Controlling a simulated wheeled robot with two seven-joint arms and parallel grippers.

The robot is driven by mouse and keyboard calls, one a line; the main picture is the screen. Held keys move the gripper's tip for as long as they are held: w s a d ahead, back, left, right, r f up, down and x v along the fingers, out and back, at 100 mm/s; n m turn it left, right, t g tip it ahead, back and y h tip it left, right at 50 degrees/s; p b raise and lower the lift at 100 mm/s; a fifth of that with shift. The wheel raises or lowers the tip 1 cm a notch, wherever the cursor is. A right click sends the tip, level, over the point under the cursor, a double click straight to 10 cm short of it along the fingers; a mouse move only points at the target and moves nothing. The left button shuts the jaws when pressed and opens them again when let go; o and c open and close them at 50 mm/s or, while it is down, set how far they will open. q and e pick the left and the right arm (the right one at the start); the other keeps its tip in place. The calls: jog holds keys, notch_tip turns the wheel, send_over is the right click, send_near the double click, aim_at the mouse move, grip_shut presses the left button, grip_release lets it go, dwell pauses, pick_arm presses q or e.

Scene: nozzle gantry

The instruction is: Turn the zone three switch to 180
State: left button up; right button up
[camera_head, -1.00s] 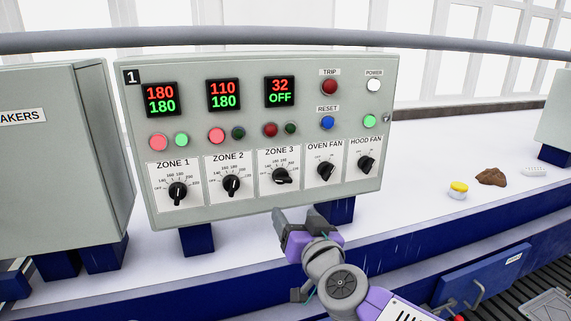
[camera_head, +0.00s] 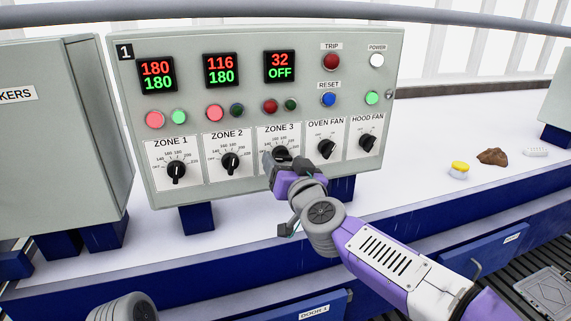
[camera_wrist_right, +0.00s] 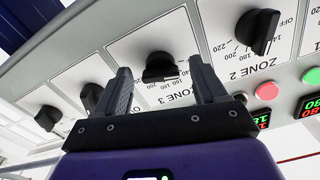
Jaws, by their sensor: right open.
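The zone three switch (camera_head: 281,153) is a black knob on a white dial plate, partly hidden by my right gripper in the head view. Its display (camera_head: 280,67) reads 32 in red and OFF in green. In the right wrist view the knob (camera_wrist_right: 160,67) lies between the two fingers, a little beyond the tips, apparently untouched. My right gripper (camera_head: 287,164) is open and empty in front of the dial; its fingers also show in the right wrist view (camera_wrist_right: 160,80). My left gripper is not in view.
The grey control panel (camera_head: 390,60) also carries the zone 1 switch (camera_head: 176,171), the zone 2 switch (camera_head: 231,162), the oven fan switch (camera_head: 326,149) and the hood fan switch (camera_head: 368,142). A yellow-topped button (camera_head: 459,167) and a brown lump (camera_head: 492,157) lie on the bench at right.

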jog(key=c, duration=1.1)
jog(key=shift+o, duration=0.2)
jog(key=shift+m, duration=0.3)
jog(key=m, duration=0.3)
jog(key=shift+a+m, duration=0.1)
jog(key=shift+m, duration=0.2)
jog(key=m, duration=0.4)
jog(key=shift+m, duration=0.3)
jog(key=m, duration=0.4)
jog(key=shift+r+m, duration=0.1)
jog(key=shift+m, duration=0.2)
jog(key=shift+r+m+b, duration=0.1)
jog(key=shift+m+b, duration=0.5)
jog(key=shift+m, duration=1.6)
